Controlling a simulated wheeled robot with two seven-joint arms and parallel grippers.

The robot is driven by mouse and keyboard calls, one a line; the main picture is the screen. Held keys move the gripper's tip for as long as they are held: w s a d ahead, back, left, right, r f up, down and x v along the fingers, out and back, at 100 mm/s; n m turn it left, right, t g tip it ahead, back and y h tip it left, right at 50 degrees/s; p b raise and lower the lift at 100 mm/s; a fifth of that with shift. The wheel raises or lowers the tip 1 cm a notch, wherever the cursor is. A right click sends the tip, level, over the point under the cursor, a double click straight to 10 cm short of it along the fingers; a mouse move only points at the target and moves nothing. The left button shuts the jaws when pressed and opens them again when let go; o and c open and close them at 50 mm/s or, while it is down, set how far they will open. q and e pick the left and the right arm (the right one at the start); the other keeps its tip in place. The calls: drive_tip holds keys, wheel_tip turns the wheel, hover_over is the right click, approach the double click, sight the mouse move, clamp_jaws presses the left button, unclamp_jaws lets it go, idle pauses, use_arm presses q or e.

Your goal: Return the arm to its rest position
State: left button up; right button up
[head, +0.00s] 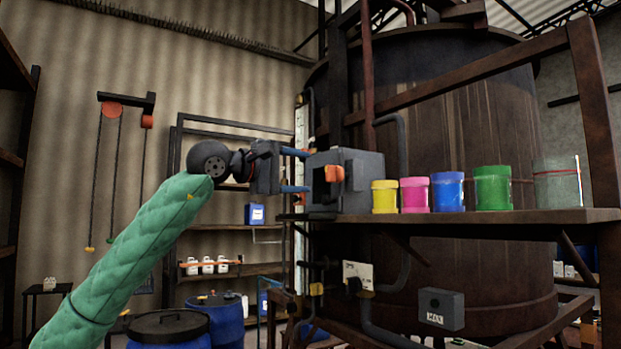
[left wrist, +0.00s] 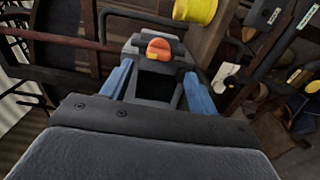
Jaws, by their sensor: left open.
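My left arm, in a green quilted sleeve, reaches up from the lower left in the head view. My left gripper (head: 295,171) is open, with its two blue fingers pointing at a grey box (head: 362,176) on the shelf. The box has a dark opening and an orange knob (head: 334,174) on its front. In the left wrist view the blue fingers (left wrist: 158,90) stand apart on either side of the box's dark opening, and the orange knob (left wrist: 158,49) shows beyond. Whether the fingers touch the box I cannot tell. My right gripper is not in view.
Yellow (head: 384,197), pink (head: 414,195), blue (head: 447,192) and green (head: 492,188) jars and a clear container (head: 557,184) stand right of the box on the brown shelf (head: 480,221). A large vat (head: 460,110) rises behind. Blue drums (head: 168,330) stand at lower left.

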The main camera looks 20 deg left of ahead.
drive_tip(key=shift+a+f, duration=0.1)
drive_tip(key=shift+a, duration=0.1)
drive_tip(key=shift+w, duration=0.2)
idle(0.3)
